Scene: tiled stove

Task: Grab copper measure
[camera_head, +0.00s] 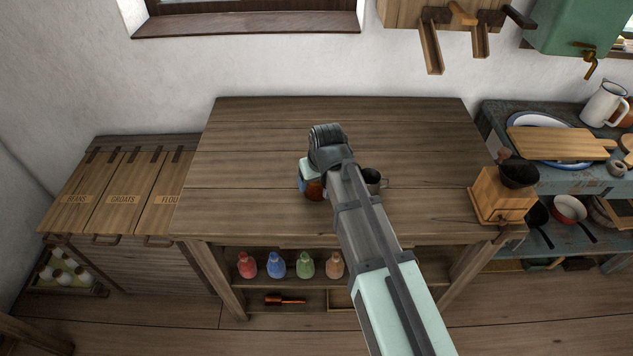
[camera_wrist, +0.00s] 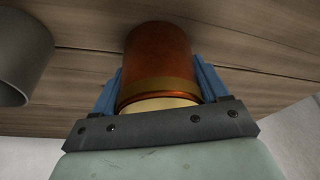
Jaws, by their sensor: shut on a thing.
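The copper measure (camera_wrist: 158,62) is a reddish-brown cylinder with a brass-coloured band. In the wrist view it sits between the two blue fingers of my gripper (camera_wrist: 160,92), which are shut on it from both sides. In the head view the copper measure (camera_head: 315,189) shows only in part below my gripper (camera_head: 309,184), over the wooden table (camera_head: 250,150). My wrist and arm hide much of it. I cannot tell whether it touches the tabletop.
A grey metal mug (camera_head: 373,178) stands just right of the copper measure; it also shows in the wrist view (camera_wrist: 22,55). A coffee grinder (camera_head: 498,194) stands at the table's right edge. Several coloured bottles (camera_head: 276,265) stand on the shelf below. The tabletop's left and back are clear.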

